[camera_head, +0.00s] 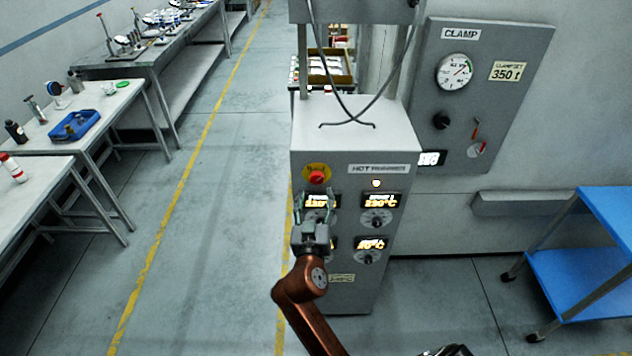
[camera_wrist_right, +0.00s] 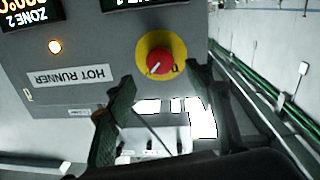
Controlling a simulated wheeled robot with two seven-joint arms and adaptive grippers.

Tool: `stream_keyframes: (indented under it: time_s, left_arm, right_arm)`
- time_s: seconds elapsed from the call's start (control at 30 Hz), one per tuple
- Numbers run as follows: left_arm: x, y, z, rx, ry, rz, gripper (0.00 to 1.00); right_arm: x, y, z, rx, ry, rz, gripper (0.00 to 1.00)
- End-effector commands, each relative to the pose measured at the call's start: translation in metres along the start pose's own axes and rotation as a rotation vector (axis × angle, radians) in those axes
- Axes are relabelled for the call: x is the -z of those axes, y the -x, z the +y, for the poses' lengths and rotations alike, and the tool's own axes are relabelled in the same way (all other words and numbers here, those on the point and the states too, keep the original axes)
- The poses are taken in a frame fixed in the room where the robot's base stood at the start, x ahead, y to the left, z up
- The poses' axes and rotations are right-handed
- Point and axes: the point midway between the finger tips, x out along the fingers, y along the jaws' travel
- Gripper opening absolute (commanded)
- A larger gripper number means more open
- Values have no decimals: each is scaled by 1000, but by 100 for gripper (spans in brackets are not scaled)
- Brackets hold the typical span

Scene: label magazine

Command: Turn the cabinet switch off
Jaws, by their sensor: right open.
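The cabinet switch is a red round knob on a yellow plate (camera_head: 316,175), at the upper left of the grey HOT RUNNER cabinet (camera_head: 345,160). In the right wrist view the red knob (camera_wrist_right: 160,57) shows a small white mark near its lower-left edge. My right gripper (camera_head: 316,198) is open in front of the cabinet, just below the knob in the head view. My left gripper is not in view.
An amber lamp (camera_head: 376,183) on the cabinet is lit, and the temperature displays (camera_head: 380,200) glow above dials. A grey CLAMP panel (camera_head: 480,90) hangs at the right. A blue cart (camera_head: 585,270) stands right; work tables (camera_head: 110,100) stand left. The floor between is clear.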

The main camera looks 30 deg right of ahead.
Motion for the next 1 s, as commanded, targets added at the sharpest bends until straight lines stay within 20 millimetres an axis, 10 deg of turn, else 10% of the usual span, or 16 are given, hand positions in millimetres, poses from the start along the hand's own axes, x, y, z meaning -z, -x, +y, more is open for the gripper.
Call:
stream_keyframes:
  time_s: [0.4,1.0]
  left_arm:
    - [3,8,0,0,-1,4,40]
    - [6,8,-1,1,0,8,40]
  right_arm:
    - [0,-58,-1,2,5,1,49]
    - [-1,-64,-1,3,4,-1,33]
